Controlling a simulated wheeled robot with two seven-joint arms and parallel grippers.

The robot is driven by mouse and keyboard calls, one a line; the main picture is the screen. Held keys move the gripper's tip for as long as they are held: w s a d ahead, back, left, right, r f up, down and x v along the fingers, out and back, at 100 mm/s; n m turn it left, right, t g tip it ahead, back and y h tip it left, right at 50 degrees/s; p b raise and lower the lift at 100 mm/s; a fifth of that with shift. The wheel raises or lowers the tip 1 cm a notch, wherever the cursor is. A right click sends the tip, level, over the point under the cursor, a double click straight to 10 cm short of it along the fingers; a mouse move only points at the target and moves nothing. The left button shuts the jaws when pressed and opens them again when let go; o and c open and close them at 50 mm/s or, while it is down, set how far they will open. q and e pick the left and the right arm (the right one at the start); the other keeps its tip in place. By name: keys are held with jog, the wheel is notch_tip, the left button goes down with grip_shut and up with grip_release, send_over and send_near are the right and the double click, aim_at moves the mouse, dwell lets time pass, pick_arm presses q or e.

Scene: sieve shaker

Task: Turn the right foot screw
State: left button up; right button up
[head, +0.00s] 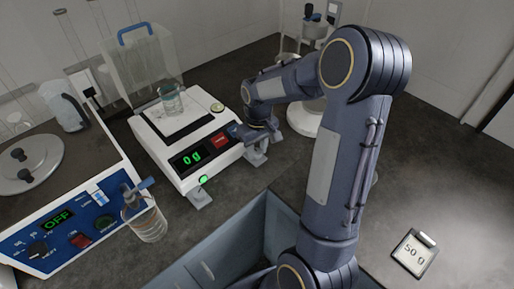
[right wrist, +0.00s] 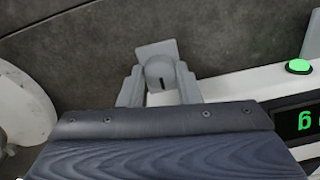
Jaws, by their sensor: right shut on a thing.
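The white balance (head: 160,150) stands on the dark bench, its display reading 0 g and a glass beaker (head: 171,101) on its pan. The right foot screw (right wrist: 160,72) is a grey rounded knob with a dark slot, by the balance's front right corner. My right gripper (right wrist: 160,88) is shut on it, one finger on each side. In the head view the right gripper (head: 258,150) is at that corner, and the screw is too hidden to make out. A grey left foot (head: 200,198) sticks out at the front left corner. My left gripper is not in view.
A blue-fronted device (head: 70,228) marked OFF stands at the left, with a glass vessel (head: 148,222) beside it. A round white base (head: 304,118) stands behind my right arm. A 50 g card (head: 414,254) lies on clear bench at the right.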

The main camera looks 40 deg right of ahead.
aim_at(257, 150)
jog(key=n, duration=0.4)
jog(key=shift+w+n+p, duration=0.1)
jog(key=shift+n+p, duration=0.25)
jog(key=shift+n, duration=1.45)
jog(key=o, duration=1)
jog(key=shift+c, duration=0.2)
notch_tip(257, 150, up, 8)
jog(key=shift+f, duration=0.1)
